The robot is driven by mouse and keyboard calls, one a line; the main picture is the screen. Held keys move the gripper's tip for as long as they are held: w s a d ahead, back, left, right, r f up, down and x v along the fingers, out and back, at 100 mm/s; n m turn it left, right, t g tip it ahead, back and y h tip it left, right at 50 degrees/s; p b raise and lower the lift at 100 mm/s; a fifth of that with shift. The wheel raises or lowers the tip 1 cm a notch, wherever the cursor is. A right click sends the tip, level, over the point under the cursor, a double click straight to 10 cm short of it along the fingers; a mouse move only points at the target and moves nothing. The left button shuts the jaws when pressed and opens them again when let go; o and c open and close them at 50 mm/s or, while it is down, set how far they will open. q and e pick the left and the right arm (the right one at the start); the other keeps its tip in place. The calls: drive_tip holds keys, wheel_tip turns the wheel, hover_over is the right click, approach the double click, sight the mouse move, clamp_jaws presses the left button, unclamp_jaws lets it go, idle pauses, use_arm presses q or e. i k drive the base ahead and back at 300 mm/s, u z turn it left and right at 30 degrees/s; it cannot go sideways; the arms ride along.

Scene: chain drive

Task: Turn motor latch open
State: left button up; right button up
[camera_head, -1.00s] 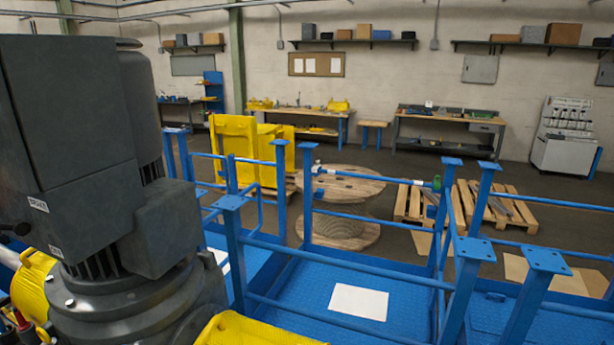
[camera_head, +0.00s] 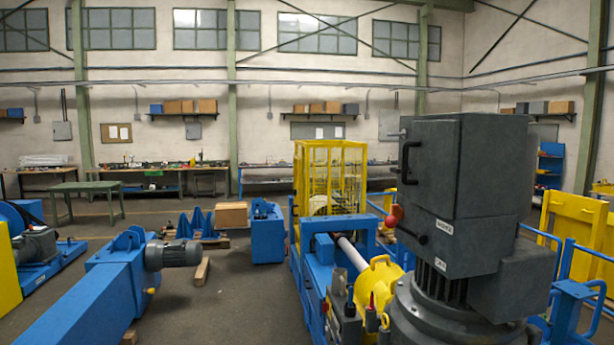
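The dark grey motor unit (camera_head: 465,170) stands at the right of the head view, with a box-shaped housing on a round grey base. A red knob (camera_head: 394,214) shows beside the lever. I cannot tell which of these is the motor latch or how it is set. Neither of my grippers is in view.
A yellow guard (camera_head: 379,285) and a shaft (camera_head: 352,252) lie left of the motor, with a yellow cage (camera_head: 330,180) behind. A blue beam (camera_head: 85,305) with a small grey motor (camera_head: 174,254) is at lower left. The grey floor between is partly clear.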

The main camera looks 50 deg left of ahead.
sight(394, 170)
drive_tip(key=k, duration=0.4)
drive_tip(key=u, duration=1.15)
drive_tip(key=i, duration=0.6)
drive_tip(key=z, duration=0.2)
drive_tip(key=k, duration=0.35)
drive_tip(key=u, duration=0.45)
drive_tip(key=i, duration=1.35)
drive_tip(key=z, duration=0.6)
